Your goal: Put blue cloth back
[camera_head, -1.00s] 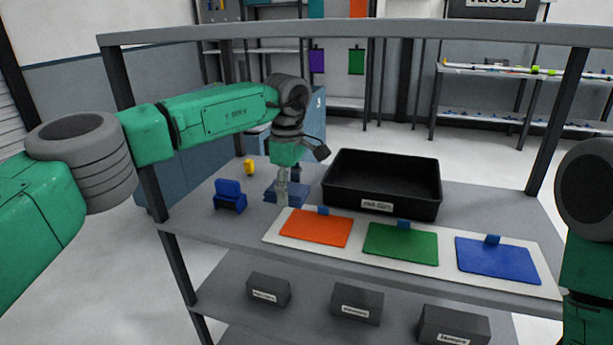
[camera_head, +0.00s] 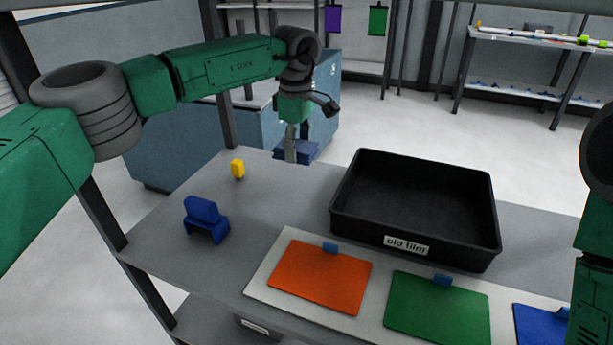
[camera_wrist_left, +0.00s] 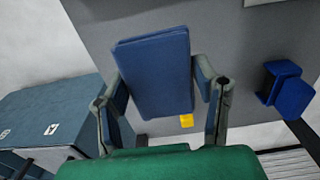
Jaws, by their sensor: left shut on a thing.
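The blue cloth (camera_head: 297,152) is a folded, flat dark-blue block. My left gripper (camera_head: 291,150) is shut on it, holding it above the back left of the grey shelf table. In the left wrist view, the cloth (camera_wrist_left: 155,75) sits between the two fingers of my left gripper (camera_wrist_left: 160,82). A blue stand (camera_head: 206,218) is on the table's left side, to the left of and nearer than the gripper; it also shows in the left wrist view (camera_wrist_left: 285,90). Part of my right arm shows at the right edge, but its gripper is out of view.
A black "old film" tray (camera_head: 415,253) stands right of my left gripper. A white board (camera_head: 262,285) carries orange (camera_head: 320,277), green (camera_head: 437,312) and blue (camera_head: 541,326) sheets in front. A small yellow object (camera_head: 237,168) is behind the blue stand. Bare table (camera_head: 285,205) lies between stand and tray.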

